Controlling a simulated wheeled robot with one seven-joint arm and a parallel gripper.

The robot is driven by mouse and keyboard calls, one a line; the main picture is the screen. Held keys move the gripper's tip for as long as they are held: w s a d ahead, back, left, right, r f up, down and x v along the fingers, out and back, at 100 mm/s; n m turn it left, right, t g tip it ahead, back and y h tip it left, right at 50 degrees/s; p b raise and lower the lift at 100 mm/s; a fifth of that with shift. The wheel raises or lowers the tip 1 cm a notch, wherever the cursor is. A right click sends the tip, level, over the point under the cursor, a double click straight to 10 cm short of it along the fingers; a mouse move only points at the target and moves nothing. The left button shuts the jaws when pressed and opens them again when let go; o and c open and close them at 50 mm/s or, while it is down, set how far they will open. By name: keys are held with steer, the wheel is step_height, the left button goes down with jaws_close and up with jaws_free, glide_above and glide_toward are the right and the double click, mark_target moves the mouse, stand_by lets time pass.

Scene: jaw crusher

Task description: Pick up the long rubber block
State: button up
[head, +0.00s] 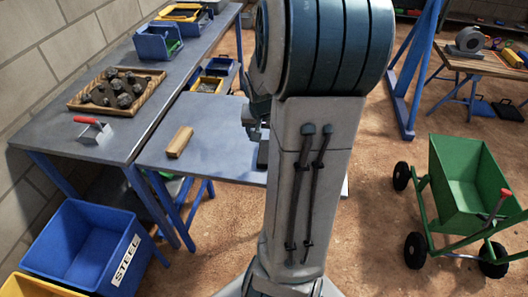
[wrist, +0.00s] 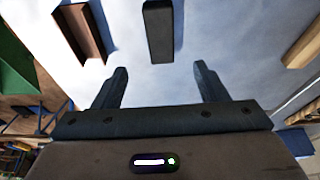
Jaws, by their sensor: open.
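A long black block (wrist: 158,32), which looks like the rubber block, lies on the grey tabletop (head: 218,150). In the wrist view it is ahead of my gripper (wrist: 159,68), lined up between the two fingers, with its near end just beyond the fingertips. The fingers are apart with nothing between them. In the head view a dark strip of the block (head: 263,154) shows beside my arm, which hides the rest. The height of the fingers above the table is hard to tell.
A wooden block (head: 180,141) lies left of the black block in the head view. A brown channel-shaped piece (wrist: 82,32) lies on its other side. A wooden tray (head: 76,103) of dark lumps and a red-handled scraper (head: 93,130) sit on the left bench. A green cart (head: 465,185) stands right.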

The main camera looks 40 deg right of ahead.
steer(key=b+x, duration=0.1)
steer(key=x, duration=0.5)
steer(key=shift+f, duration=0.1)
steer(key=x, duration=0.1)
steer(key=b+x, duration=0.1)
steer(key=x, duration=0.2)
steer(key=shift+s+a+f, duration=0.1)
steer(key=shift+a, duration=0.2)
steer(key=shift+d+f+b, duration=0.15)
steer(key=shift+f+b, duration=0.2)
steer(key=shift+f, duration=0.15)
steer(key=c, duration=1.2)
